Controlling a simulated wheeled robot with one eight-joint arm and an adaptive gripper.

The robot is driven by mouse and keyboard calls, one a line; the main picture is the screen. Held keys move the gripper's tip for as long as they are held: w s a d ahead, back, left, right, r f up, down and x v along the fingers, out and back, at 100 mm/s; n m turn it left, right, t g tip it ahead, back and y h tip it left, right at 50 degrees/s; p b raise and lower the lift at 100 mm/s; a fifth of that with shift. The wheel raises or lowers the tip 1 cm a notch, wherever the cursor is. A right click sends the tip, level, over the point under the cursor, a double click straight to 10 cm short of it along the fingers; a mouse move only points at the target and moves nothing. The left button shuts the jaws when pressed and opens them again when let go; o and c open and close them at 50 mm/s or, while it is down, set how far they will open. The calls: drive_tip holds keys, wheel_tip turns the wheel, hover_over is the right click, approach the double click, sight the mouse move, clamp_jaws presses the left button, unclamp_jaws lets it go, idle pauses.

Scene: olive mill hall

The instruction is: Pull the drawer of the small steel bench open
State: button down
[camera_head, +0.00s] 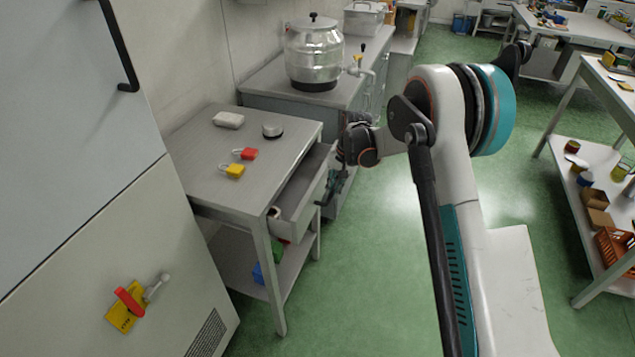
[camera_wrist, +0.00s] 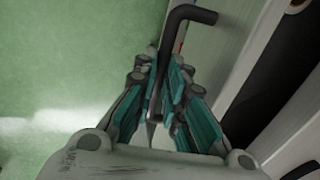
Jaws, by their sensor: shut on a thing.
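The small steel bench (camera_head: 195,150) stands left of centre in the head view. Its drawer (camera_head: 312,190) is pulled partly out on the right side, and part of its inside shows. In the head view, my gripper (camera_head: 333,187) is at the drawer's front. In the wrist view, my gripper (camera_wrist: 160,105) is shut on the dark bar handle (camera_wrist: 180,30), whose bent end sticks out above the fingers. The pale drawer front also shows in the wrist view (camera_wrist: 215,60). A small item lies in the drawer, mostly hidden.
On the bench top are a red padlock (camera_head: 246,153), a yellow padlock (camera_head: 232,170), a round metal tin (camera_head: 272,130) and a pale block (camera_head: 229,119). A steel vat (camera_head: 314,55) stands on the counter behind. Green floor (camera_head: 390,270) is open to the right, before a shelved table (camera_head: 565,180).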

drive_tip(key=s+d, duration=0.4)
drive_tip(key=d, duration=0.6)
drive_tip(key=s+d, duration=0.3)
drive_tip(key=d, duration=0.8)
drive_tip(key=shift+s+d, duration=0.2)
drive_tip(key=shift+s, duration=0.2)
drive_tip(key=c, duration=1.7)
unclamp_jaws()
drive_tip(key=shift+o, duration=0.2)
wheel_tip(320, 180, up, 12)
drive_tip(key=d, duration=0.2)
drive_tip(key=shift+s, duration=0.35)
drive_tip(key=shift+d+f, duration=0.1)
drive_tip(key=shift+f, duration=0.05)
